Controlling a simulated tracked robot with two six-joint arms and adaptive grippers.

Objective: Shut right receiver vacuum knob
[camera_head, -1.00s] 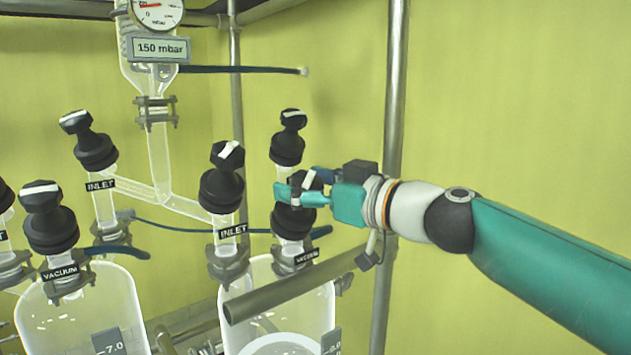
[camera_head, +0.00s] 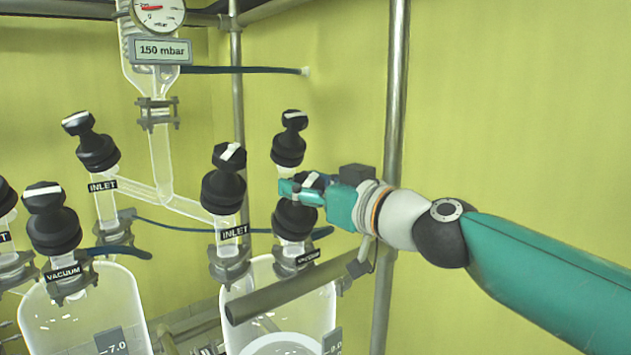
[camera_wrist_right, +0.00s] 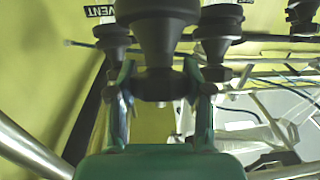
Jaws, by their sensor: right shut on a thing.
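The right receiver's vacuum valve (camera_head: 295,222) is a black knob on a glass neck with a tilted VACUUM label (camera_head: 308,257). My right gripper (camera_head: 302,189) comes in from the right and is shut on the vacuum knob's top. A finger covers part of the top, and its white mark is mostly hidden. In the right wrist view, the two fingers (camera_wrist_right: 160,85) stand on either side of the dark knob (camera_wrist_right: 155,87). My left gripper is not in view.
A black INLET knob (camera_head: 224,188) stands close on the left, and another black knob (camera_head: 289,145) just above and behind. A metal rail (camera_head: 290,290) crosses below my gripper. A vertical pole (camera_head: 396,100) stands behind my wrist. Free room lies to the right.

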